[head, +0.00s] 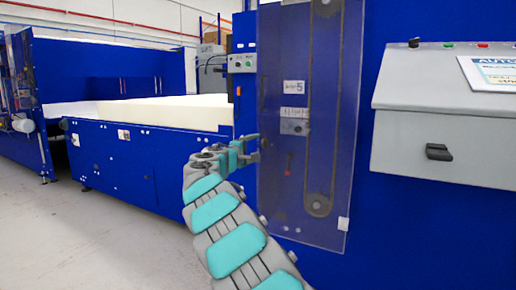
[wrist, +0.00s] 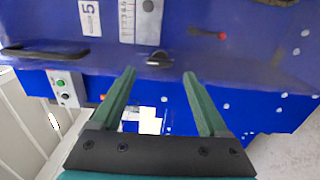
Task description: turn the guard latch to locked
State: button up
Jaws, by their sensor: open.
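The clear guard panel (head: 277,195) stands upright on the blue machine in the head view. A small dark knob with a light rim, which looks like the guard latch (wrist: 160,58), sits near the panel's edge in the wrist view. My gripper (head: 257,147) is at the panel's left edge in the head view. In the wrist view my gripper (wrist: 158,75) has its two green fingers apart and empty. The latch lies just beyond the fingertips, roughly midway between them, with no contact visible. I cannot tell its locked or unlocked marking.
A black handle (wrist: 45,53) is on the guard, and a red-tipped lever (wrist: 208,34) is near the latch. A button box (head: 242,63) is left of the guard. A grey sloped console (head: 440,120) stands right. Pale foam (head: 150,109) lies on the conveyor.

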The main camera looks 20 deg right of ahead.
jog(key=shift+v, duration=2.15)
jog(key=s+d+f+m+g, duration=0.1)
jog(key=s+d+m+g, duration=0.15)
jog(key=s, duration=0.45)
jog(key=s+d+f+m+g, duration=0.1)
jog(key=s+d+m+g, duration=0.2)
jog(key=s, duration=0.4)
jog(key=s+f+m+g+y+p, duration=0.1)
jog(key=s+f+y, duration=0.1)
jog(key=s+f, duration=0.35)
jog(key=s+f+m+g+y, duration=0.1)
jog(key=s+f+g+y, duration=0.1)
jog(key=s, duration=0.6)
jog(key=s+a+f+g+y, duration=0.1)
jog(key=s+a+f+y, duration=0.2)
jog(key=s+a+f, duration=0.3)
jog(key=s+a+f+g+y+p, duration=0.1)
jog(key=s+a+f+g+y, duration=0.1)
jog(key=s+a+f, duration=0.3)
jog(key=s+a+f+g+y, duration=0.1)
jog(key=s+a+f+y, duration=0.4)
jog(key=s+a, duration=0.7)
jog(key=s+f, duration=0.1)
jog(key=s, duration=0.8)
jog(key=shift+s+f+p, duration=0.25)
jog(key=shift+f+p, duration=0.1)
jog(key=shift+p, duration=0.05)
